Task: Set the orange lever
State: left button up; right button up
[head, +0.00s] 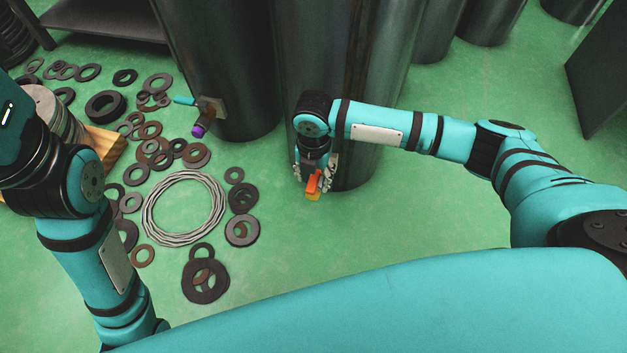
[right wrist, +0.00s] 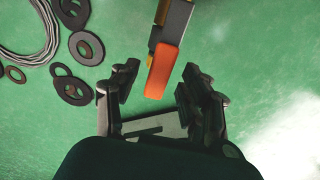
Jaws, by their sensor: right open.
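The orange lever (head: 312,183) is at the lower front of a dark cylinder, partly covered by my right gripper in the head view. In the right wrist view the orange lever (right wrist: 163,68) hangs from a dark and yellow part (right wrist: 173,20) at the top. My right gripper (head: 312,178) points down at it. In the right wrist view this gripper (right wrist: 160,82) is open, with the lever's end seen between its fingers and a gap on each side. I cannot tell the depth between them. My left gripper is outside the head view.
A neighbouring dark cylinder (head: 222,60) carries a fitting with a cyan handle (head: 184,100) and a purple knob (head: 198,130). Many flat rings and a wire coil (head: 147,210) lie on the green floor at left. A wooden block (head: 108,145) is beside my left arm. Floor right of the lever is clear.

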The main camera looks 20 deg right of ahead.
jog(key=shift+f, duration=0.3)
grip_shut()
dwell(0.3)
